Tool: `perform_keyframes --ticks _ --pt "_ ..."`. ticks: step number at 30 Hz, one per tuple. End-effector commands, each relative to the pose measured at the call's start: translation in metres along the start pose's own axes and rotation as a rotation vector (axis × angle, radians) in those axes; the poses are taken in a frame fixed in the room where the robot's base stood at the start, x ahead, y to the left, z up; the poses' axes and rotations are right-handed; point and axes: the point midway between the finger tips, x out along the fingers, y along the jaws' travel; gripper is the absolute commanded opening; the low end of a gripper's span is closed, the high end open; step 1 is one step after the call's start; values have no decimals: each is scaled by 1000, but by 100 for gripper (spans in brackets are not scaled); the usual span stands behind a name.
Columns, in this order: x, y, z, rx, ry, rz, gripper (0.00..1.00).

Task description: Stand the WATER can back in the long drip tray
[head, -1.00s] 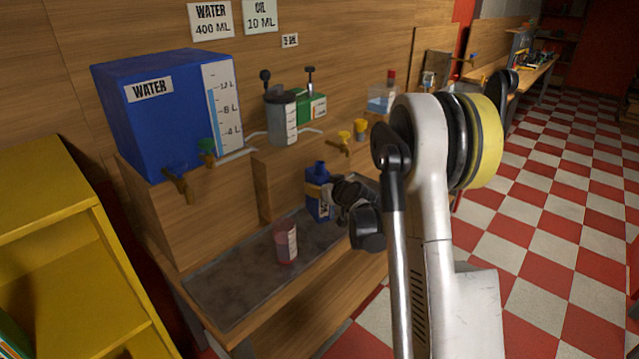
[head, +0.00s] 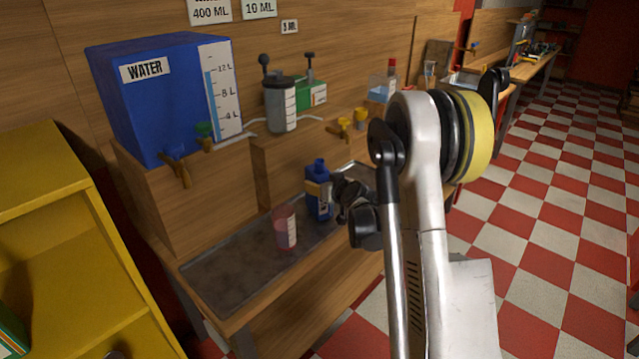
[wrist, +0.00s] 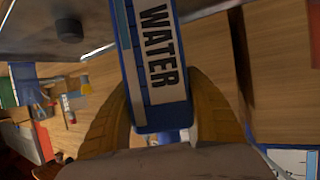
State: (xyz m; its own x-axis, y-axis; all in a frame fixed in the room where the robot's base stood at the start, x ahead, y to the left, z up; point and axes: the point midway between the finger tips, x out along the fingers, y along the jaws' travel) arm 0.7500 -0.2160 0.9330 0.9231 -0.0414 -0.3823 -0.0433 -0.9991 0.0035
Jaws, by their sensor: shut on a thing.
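The WATER can is a small blue can (head: 320,204) with a narrow blue neck, upright in the head view. My gripper (head: 322,189) is shut on it from the right, with yellow fingers on both sides. In the wrist view the can's white WATER label (wrist: 160,50) shows between the yellow fingers (wrist: 165,100). The long drip tray (head: 225,280) is a dark grey shallow tray on the wooden bench. The can is over or in its right part; I cannot tell whether its base touches the tray.
A big blue WATER tank (head: 165,105) with a tap (head: 176,168) stands above the tray's left part. A yellow tap (head: 342,128) is above the can. The tray's left part is clear.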

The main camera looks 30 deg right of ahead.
Motion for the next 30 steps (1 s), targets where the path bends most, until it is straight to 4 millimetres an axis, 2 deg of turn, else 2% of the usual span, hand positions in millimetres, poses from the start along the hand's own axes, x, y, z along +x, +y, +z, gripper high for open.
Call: perform_keyframes --ticks 16,17,18,19,30 --pt "4 0 10 0 1 1 13" --pt "4 0 10 0 1 1 60" --pt "4 0 9 0 1 0 73" --pt "4 0 9 0 1 0 79" --pt "-1 0 10 1 0 0 79"
